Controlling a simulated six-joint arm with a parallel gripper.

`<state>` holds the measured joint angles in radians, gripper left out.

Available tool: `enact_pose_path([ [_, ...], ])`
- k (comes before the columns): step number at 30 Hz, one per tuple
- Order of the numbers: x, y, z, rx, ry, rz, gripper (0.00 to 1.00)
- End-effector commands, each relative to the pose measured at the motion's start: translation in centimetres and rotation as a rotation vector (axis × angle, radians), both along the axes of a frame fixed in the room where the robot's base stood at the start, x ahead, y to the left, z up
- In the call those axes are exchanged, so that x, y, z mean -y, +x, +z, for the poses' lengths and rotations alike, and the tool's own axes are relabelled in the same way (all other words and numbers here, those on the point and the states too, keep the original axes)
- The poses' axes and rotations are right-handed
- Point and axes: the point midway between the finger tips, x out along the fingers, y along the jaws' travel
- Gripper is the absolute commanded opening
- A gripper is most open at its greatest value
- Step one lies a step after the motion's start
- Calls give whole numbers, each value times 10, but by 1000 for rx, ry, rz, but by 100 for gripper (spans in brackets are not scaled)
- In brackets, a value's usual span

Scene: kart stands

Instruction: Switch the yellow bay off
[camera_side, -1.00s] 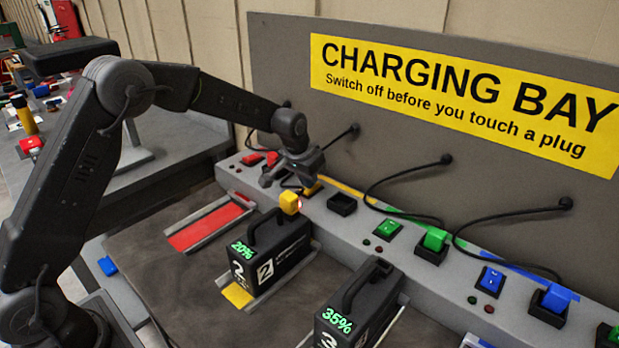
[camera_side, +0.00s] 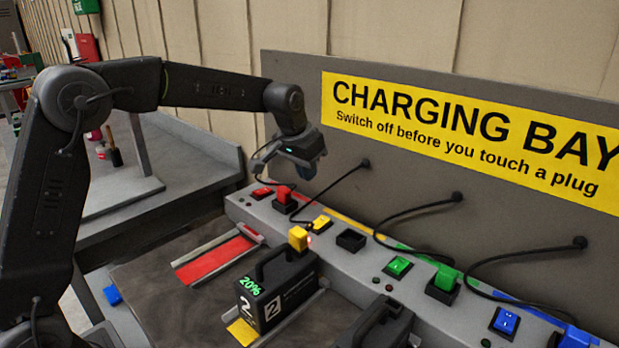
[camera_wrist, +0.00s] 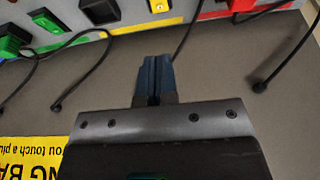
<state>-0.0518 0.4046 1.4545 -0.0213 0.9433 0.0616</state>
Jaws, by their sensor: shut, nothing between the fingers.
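The yellow switch (camera_side: 321,223) sits on the grey charging ledge, between the red plug and an empty dark socket (camera_side: 351,240). Which way it is pressed is too small to tell. It also shows at the top edge of the wrist view (camera_wrist: 158,5). A small red glow (camera_side: 309,241) shows beside the plug. My gripper (camera_side: 310,175) is shut and empty, above and behind the yellow switch, apart from it. Its blue fingers (camera_wrist: 154,65) are together in the wrist view.
The back panel with its yellow sign (camera_side: 470,130) rises close behind my gripper. Black cables (camera_side: 335,180) arch from it to the ledge. A red plug (camera_side: 284,195), red switch (camera_side: 262,193) and green switch (camera_side: 398,266) flank the yellow bay. The red slot (camera_side: 215,259) is empty.

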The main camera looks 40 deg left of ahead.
Motion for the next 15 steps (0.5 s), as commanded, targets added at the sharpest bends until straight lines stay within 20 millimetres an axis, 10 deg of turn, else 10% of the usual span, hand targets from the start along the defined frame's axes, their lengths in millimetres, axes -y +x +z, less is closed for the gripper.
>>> enact_pose_path([
  [15,-3,12,6,-1,0,0,0],
])
